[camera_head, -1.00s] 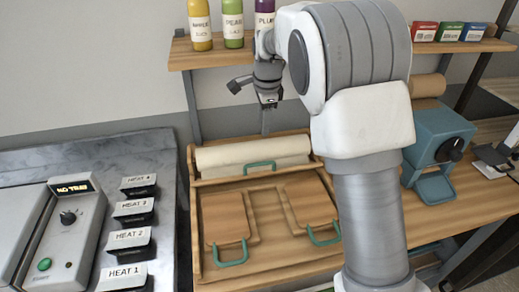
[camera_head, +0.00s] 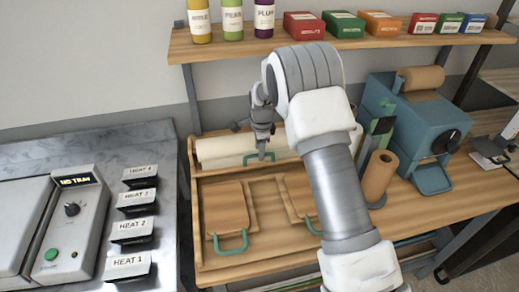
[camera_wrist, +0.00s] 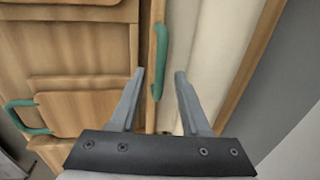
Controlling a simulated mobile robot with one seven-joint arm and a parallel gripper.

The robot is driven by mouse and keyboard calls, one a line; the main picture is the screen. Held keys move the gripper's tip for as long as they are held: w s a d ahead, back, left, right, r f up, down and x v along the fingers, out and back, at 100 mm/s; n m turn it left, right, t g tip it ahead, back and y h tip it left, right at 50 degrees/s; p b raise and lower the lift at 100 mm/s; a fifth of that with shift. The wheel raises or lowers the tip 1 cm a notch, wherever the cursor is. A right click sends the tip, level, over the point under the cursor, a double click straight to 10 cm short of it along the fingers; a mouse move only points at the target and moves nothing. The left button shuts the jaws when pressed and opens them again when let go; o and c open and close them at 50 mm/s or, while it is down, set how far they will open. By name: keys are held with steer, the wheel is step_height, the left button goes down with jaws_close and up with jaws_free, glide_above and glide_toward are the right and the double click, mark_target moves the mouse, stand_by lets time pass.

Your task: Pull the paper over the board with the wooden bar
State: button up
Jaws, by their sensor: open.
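The white paper (camera_head: 218,147) lies as a roll in the back trough of the wooden tray. The wooden bar (camera_head: 222,167) runs along the paper's front edge and carries a green handle (camera_head: 250,158). The board (camera_head: 265,205) is the flat wooden bed in front. My gripper (camera_head: 262,157) is open and points down at the green handle. In the wrist view the handle (camera_wrist: 160,60) appears between my open fingertips (camera_wrist: 160,73), with the paper (camera_wrist: 195,55) to its right. I cannot tell whether the fingers touch the handle.
Two wooden panels with green handles (camera_head: 232,243) lie on the board; my arm hides part of the right one. A brown roll (camera_head: 379,175) and a blue machine (camera_head: 415,125) stand at right. Bottles and boxes line the shelf (camera_head: 340,45) above. A heater panel (camera_head: 85,220) is at left.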

steer(key=shift+w+f, duration=0.1)
steer(key=shift+f, duration=0.5)
jaws_close()
stand_by(1.1)
